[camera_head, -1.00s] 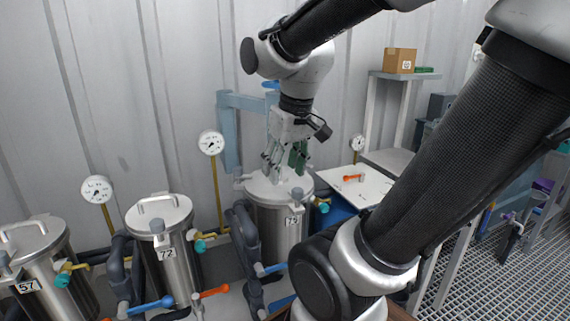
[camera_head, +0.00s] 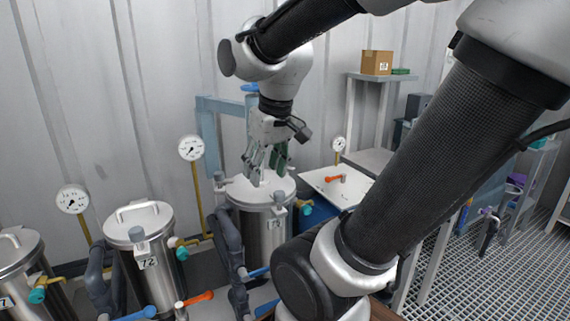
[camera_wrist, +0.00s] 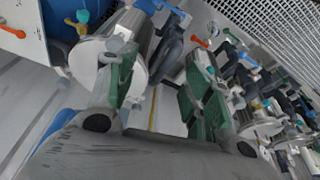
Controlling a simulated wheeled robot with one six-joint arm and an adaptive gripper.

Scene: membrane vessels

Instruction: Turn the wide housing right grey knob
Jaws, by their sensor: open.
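The widest vessel in view is a steel housing (camera_head: 262,232) with a pale round lid, standing right of a slimmer vessel labelled 72. A grey knob (camera_head: 278,198) sits at its front right rim, and another grey knob (camera_head: 219,178) stands at its left rim. My gripper (camera_head: 265,162) is open above the far part of the lid, fingers pointing down, and holds nothing. In the wrist view, my gripper's green-padded fingers (camera_wrist: 160,85) are wide apart. The housing (camera_wrist: 97,62) shows behind the left finger, with a grey knob (camera_wrist: 123,34) near that fingertip.
The slim vessel 72 (camera_head: 140,222) stands to the left. Dark pipes with blue and orange handles (camera_head: 198,298) run between the vessels. A pressure gauge (camera_head: 191,148) rises behind. A white-topped surface (camera_head: 325,190) with an orange handle lies to the right.

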